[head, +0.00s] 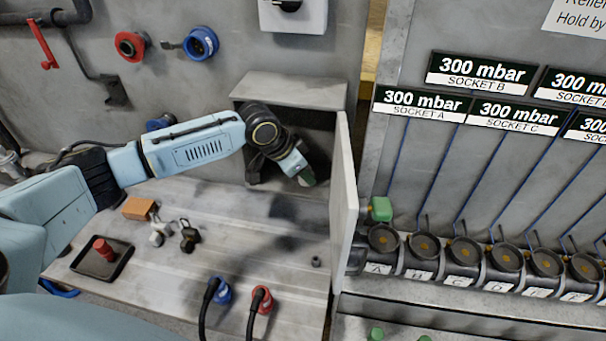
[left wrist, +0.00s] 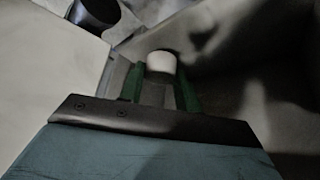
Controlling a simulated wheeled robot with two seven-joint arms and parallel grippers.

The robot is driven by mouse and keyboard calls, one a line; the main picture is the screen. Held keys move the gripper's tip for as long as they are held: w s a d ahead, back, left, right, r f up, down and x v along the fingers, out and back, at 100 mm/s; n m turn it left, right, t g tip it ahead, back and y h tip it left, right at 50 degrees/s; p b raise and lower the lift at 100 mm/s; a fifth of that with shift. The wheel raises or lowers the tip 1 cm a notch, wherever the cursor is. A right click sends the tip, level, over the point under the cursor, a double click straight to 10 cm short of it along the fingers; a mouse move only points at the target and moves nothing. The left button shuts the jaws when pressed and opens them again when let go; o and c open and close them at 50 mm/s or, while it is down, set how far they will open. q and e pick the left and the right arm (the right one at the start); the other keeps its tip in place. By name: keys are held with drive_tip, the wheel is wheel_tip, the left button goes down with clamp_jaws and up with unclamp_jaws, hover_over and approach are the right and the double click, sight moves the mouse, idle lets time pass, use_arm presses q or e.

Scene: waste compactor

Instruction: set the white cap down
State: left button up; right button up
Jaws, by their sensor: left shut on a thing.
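The white cap (left wrist: 161,62) shows in the left wrist view between the two green fingers of my left gripper (left wrist: 160,88). The gripper is shut on it. In the head view my left gripper (head: 306,180) is at the mouth of a grey open-fronted box on the back wall, close to the open door panel. The cap cannot be made out in the head view. Whether the cap touches a surface below is unclear. My right gripper is not in view.
The upright door panel (head: 343,205) stands just right of my gripper. The hooded box (head: 290,92) is behind it. On the bench are a black tray (head: 88,270) with a red piece, an orange block (head: 139,208), and blue (head: 222,291) and red (head: 262,300) plugs. The bench middle is clear.

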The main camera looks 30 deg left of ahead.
use_arm(q)
drive_tip(key=shift+w+d+f, duration=0.1)
drive_tip(key=shift+f, duration=0.7)
drive_tip(key=o, duration=0.9)
drive_tip(key=shift+f, duration=0.1)
drive_tip(key=shift+o, duration=0.2)
drive_tip(key=v, duration=0.8)
drive_tip(key=shift+f, duration=0.1)
